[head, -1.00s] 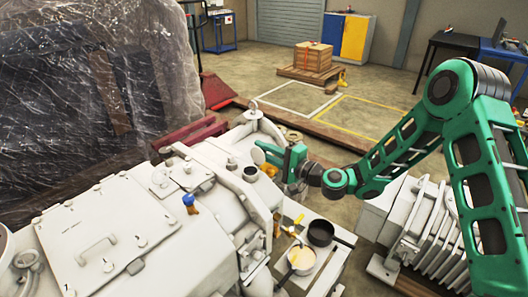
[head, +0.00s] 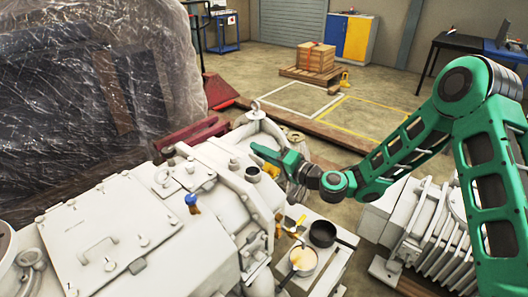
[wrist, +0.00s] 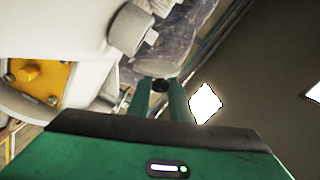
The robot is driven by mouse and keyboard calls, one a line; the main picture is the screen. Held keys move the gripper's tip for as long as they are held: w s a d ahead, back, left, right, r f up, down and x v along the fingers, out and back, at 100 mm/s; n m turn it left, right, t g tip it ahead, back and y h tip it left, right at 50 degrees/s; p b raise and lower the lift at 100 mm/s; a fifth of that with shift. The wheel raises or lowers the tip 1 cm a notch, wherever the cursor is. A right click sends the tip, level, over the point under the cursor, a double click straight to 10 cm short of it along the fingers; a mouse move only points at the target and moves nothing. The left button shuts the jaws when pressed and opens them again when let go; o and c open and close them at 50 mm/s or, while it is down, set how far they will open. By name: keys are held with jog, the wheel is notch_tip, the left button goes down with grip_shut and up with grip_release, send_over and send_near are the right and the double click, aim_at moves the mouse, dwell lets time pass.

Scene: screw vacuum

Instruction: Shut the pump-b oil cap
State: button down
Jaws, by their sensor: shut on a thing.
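My gripper (head: 262,152) is above the far end of the white pump (head: 165,205), its fingers pointing left. In the wrist view its green fingers (wrist: 161,98) close around a small dark round piece (wrist: 160,86), seemingly the oil cap or its knob. In the head view the fingers hide this piece. A short filler neck (head: 252,174) with a dark, brownish top stands upright just below the fingers. I see a gap between the fingers and the neck. Whether the cap is joined to the neck by a hinge cannot be told.
A blue-handled valve (head: 191,203) stands on the pump. A dark pan (head: 323,234) and a pale-filled pot (head: 303,260) sit on a bench to the right. A finned white machine (head: 430,225) lies under my arm. A plastic-wrapped load (head: 95,90) fills the left.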

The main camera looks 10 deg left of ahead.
jog(key=n, duration=0.1)
jog(key=s+n, duration=0.1)
jog(key=n, duration=0.1)
jog(key=shift+s+a+f+n, duration=0.25)
jog(key=shift+a+n, duration=0.05)
jog(key=shift+n, duration=0.1)
jog(key=n, duration=0.1)
jog(key=s+n, duration=0.1)
jog(key=shift+a+f+n, duration=0.2)
jog(key=shift+a+n, duration=0.05)
jog(key=shift+n, duration=0.05)
jog(key=n, duration=0.2)
jog(key=s+n, duration=0.1)
jog(key=shift+a+f, duration=0.25)
jog(key=shift+f, duration=0.1)
jog(key=shift+s+a+f+n, duration=0.1)
jog(key=shift+s+f+n, duration=0.1)
jog(key=shift+n, duration=0.6)
jog(key=shift+s+f+n, duration=0.1)
jog(key=shift+f+n, duration=0.1)
jog(key=shift+n, duration=0.6)
jog(key=shift+f, duration=0.1)
jog(key=c, duration=1.6)
grip_release()
jog(key=shift+a, duration=0.1)
jog(key=shift+s, duration=0.1)
